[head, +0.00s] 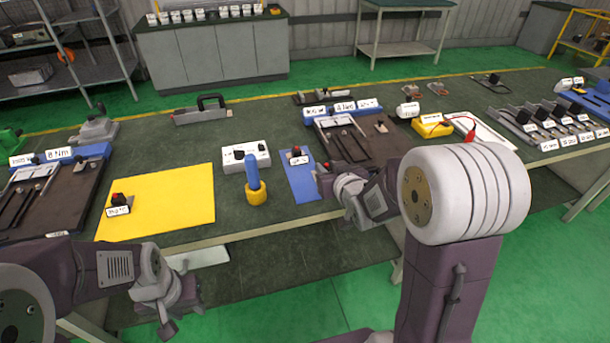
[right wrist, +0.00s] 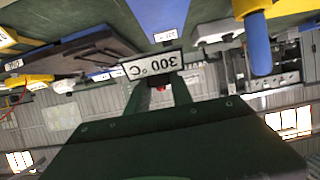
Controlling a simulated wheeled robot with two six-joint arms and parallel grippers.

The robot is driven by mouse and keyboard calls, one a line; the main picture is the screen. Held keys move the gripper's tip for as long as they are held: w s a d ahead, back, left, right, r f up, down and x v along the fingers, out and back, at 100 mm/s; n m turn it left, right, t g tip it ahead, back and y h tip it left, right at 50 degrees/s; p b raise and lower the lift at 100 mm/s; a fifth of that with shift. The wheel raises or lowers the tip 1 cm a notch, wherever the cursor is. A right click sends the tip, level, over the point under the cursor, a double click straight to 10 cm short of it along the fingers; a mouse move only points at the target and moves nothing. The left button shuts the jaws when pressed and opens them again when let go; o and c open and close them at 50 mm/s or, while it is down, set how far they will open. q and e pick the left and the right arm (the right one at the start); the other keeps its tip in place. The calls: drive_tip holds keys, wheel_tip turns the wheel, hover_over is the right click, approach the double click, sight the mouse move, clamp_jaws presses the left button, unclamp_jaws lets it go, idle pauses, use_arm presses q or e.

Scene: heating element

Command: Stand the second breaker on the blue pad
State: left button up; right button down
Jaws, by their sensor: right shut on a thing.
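The blue pad (head: 303,187) lies near the table's front edge. A small black breaker with a red top and a white tag (head: 298,157) stands toward its far end. My right gripper (head: 326,178) is just right of the pad, shut on a dark breaker with a red part (head: 323,169), mostly hidden by the fingers. In the right wrist view a red bit (right wrist: 160,88) shows between the fingers, with an upside-down "300 °C" tag (right wrist: 152,66) at their tips. My left gripper (head: 168,298) hangs in front of the table; its opening is unclear.
A blue-handled tool in a yellow base (head: 255,190) and a white box (head: 246,157) stand left of the blue pad. A dark tray with a blue back (head: 352,140) is close on the right.

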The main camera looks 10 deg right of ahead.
hover_over(308, 184)
wheel_tip(308, 184, down, 6)
drive_tip(key=shift+r, duration=0.1)
wheel_tip(308, 184, down, 4)
drive_tip(key=shift+s+r+b, duration=0.1)
drive_tip(key=shift+r+b, duration=0.1)
drive_tip(key=shift+b, duration=0.25)
drive_tip(key=shift+f, duration=0.25)
drive_tip(key=shift+f, duration=0.15)
drive_tip(key=c, duration=1.1)
unclamp_jaws()
